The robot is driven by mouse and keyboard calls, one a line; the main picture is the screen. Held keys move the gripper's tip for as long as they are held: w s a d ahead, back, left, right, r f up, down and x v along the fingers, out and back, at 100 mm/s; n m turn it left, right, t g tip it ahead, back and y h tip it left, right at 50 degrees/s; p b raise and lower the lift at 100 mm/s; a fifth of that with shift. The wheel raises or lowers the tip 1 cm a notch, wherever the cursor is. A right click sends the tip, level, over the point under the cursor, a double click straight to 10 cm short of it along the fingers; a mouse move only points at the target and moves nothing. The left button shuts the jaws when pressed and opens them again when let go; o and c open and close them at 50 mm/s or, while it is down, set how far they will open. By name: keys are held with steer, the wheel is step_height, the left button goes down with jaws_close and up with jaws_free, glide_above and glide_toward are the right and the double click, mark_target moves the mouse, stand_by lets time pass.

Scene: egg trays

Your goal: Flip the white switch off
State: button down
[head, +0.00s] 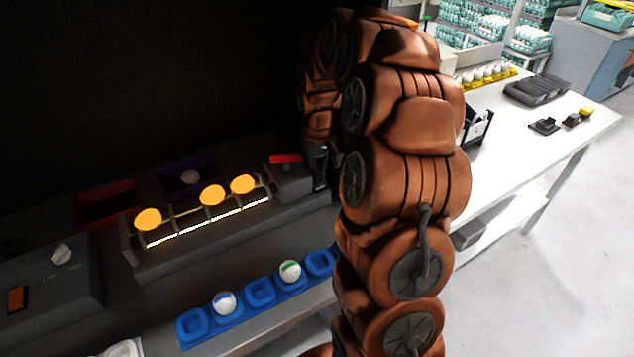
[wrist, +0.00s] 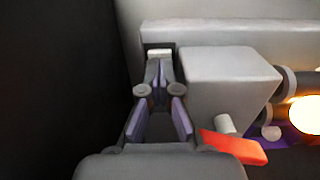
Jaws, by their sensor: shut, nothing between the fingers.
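A small white switch (wrist: 160,53) sits in a dark recess on a grey housing in the wrist view. My gripper (wrist: 158,75) is shut and empty, with its fingertips right at the near side of the switch. I cannot tell whether they touch it. In the head view my gripper (head: 322,165) is at the right end of the lamp unit, mostly covered by my arm, and the switch is hidden there. The lamps on the unit (head: 180,262) glow, lighting several eggs orange (head: 212,195).
A red lever (head: 286,158) is close beside my gripper, and also shows in the wrist view (wrist: 235,148). A grey block (wrist: 225,85) stands right of the fingers. A blue egg tray (head: 260,291) lies in front. A control box (head: 60,285) with a pale knob is at left.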

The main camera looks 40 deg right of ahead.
mark_target(317, 187)
steer(key=shift+f+b, duration=0.4)
steer(key=shift+f, duration=0.45)
stand_by(0.6)
steer(key=shift+r, duration=0.1)
steer(key=shift+r+p, duration=0.4)
steer(key=shift+r, duration=3)
steer(key=shift+s+a+r, duration=0.15)
steer(key=shift+a, duration=0.2)
steer(key=s+a+r+n, duration=0.1)
steer(key=s+a+r, duration=0.2)
steer(key=s+a, duration=1)
steer(key=s+a+f+g, duration=0.1)
steer(key=s+a, duration=0.2)
steer(key=s, duration=0.5)
steer(key=s+a+f, duration=0.1)
steer(key=s+a, duration=0.3)
steer(key=s, duration=0.5)
steer(key=shift+f+g, duration=0.2)
steer(key=shift+g, duration=0.2)
